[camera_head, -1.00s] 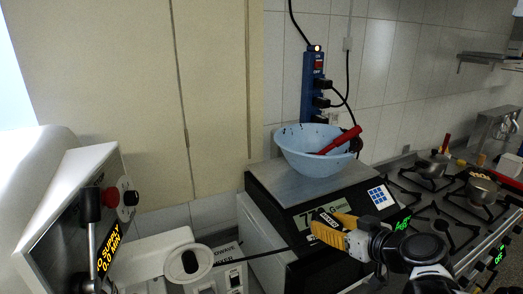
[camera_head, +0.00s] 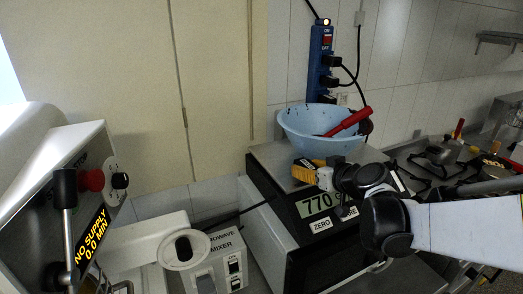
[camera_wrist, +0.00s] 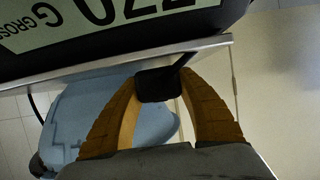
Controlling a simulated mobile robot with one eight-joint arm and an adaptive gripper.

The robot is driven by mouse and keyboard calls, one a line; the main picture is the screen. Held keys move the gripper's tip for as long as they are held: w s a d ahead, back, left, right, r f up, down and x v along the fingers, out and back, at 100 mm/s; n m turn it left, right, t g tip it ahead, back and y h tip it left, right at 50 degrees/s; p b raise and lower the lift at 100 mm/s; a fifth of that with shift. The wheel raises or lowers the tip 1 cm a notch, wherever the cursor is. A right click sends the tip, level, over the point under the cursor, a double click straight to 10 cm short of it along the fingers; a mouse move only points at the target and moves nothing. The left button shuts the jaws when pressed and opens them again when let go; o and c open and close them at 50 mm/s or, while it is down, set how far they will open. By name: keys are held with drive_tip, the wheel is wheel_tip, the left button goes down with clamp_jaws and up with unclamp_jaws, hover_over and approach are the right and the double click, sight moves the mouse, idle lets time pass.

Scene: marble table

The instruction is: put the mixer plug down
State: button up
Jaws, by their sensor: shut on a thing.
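My gripper (camera_head: 305,170), with yellow fingers, is over the scale's plate near its front edge, just in front of the blue bowl. In the wrist view my gripper (camera_wrist: 160,84) is shut on the black mixer plug (camera_wrist: 158,86). A short dark cord or prong extends from the plug toward the upper right. In the head view the plug is hidden by the fingers. A black cord (camera_head: 254,206) runs from behind the mixer switch box (camera_head: 215,262) toward the scale. Whether the plug touches anything cannot be told.
The blue bowl (camera_head: 308,131) with a red-handled tool (camera_head: 348,122) stands on the scale (camera_head: 270,156), whose display reads 770. A blue power strip (camera_head: 318,75) with black plugs hangs on the wall. The stove (camera_head: 440,170) with pots is at right.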

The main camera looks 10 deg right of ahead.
sight(299, 164)
drive_tip(key=w, duration=0.4)
drive_tip(key=shift+a+f, duration=0.1)
drive_tip(key=shift+a, duration=0.3)
drive_tip(key=shift+s+f+b, duration=0.1)
drive_tip(key=shift+f+b, duration=0.3)
drive_tip(key=shift+b, duration=0.05)
drive_tip(key=shift+s+r, duration=0.2)
drive_tip(key=shift+f, duration=0.1)
drive_tip(key=o, duration=0.9)
drive_tip(key=shift+w+f, duration=0.1)
drive_tip(key=shift+o, duration=0.2)
